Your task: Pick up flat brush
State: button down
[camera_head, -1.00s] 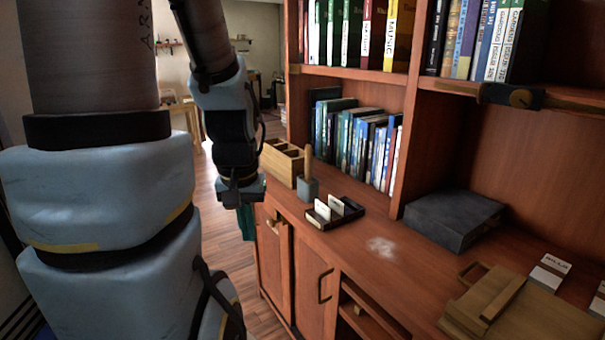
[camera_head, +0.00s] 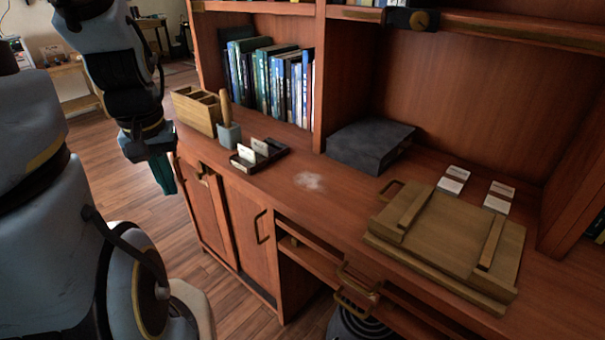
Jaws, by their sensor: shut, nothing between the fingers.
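An upright grey block with a wooden handle (camera_head: 229,134) stands on the wooden counter, beside the open wooden box. It looks like the flat brush, but I cannot be sure at this size. My gripper (camera_head: 164,177) hangs at the left, its teal fingers pointing down. The fingers are shut and empty. It hangs in front of the cabinet's left end, apart from the grey block and to its left.
The counter (camera_head: 345,205) holds a wooden box (camera_head: 196,113), a black card tray (camera_head: 258,158), a dark grey case (camera_head: 370,147), a wooden board (camera_head: 445,240) and white cards (camera_head: 453,180). A pale dusty patch (camera_head: 309,181) lies mid-counter. Books (camera_head: 275,80) fill the shelf behind.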

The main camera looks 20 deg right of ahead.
aim_at(223, 93)
jog(key=i+j+z, duration=0.15)
jog(key=i+j, duration=0.25)
jog(key=i+j+z, duration=0.15)
jog(key=i+j, duration=0.25)
jog(key=i+j+z, duration=0.15)
jog(key=i+j, duration=0.2)
jog(key=j, duration=0.15)
jog(key=i+j+z, duration=0.15)
jog(key=i+j, duration=0.2)
jog(key=j, duration=0.15)
